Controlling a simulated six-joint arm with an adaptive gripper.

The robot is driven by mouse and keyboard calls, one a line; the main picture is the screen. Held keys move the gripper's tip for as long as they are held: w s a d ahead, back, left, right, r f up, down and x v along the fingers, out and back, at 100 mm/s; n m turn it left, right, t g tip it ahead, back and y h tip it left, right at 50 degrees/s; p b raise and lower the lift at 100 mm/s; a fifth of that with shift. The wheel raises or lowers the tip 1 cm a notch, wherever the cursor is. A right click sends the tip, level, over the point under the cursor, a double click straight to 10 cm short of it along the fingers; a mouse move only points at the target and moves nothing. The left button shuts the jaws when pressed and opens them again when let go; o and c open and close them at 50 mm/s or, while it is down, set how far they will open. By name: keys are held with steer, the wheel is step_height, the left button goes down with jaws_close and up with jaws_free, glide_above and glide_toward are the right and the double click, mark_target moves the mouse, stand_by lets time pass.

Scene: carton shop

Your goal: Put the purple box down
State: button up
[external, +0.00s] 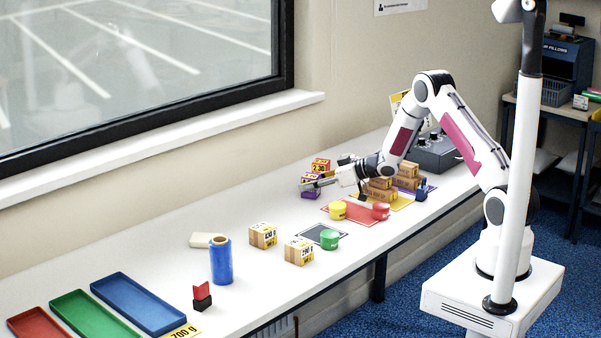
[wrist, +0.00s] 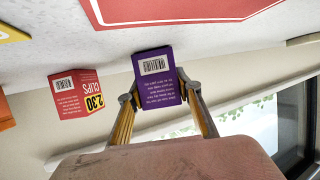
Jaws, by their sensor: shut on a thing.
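The purple box (wrist: 160,85), with a white barcode label and small print, is between the two fingers of my gripper (wrist: 159,93) in the wrist view. The fingers are shut on its sides. In the external view the purple box (external: 311,193) shows at the far side of the white table, partly hidden by my gripper (external: 318,183). I cannot tell whether its base touches the table.
A red mat (external: 350,215) lies in front, with a yellow tub (external: 337,210) and red tub (external: 380,211). Brown cartons (external: 380,190) stand right.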

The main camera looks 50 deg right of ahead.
steer(key=shift+f, duration=0.15)
steer(key=o, duration=1.1)
steer(key=shift+r, duration=0.2)
steer(key=shift+v, duration=6)
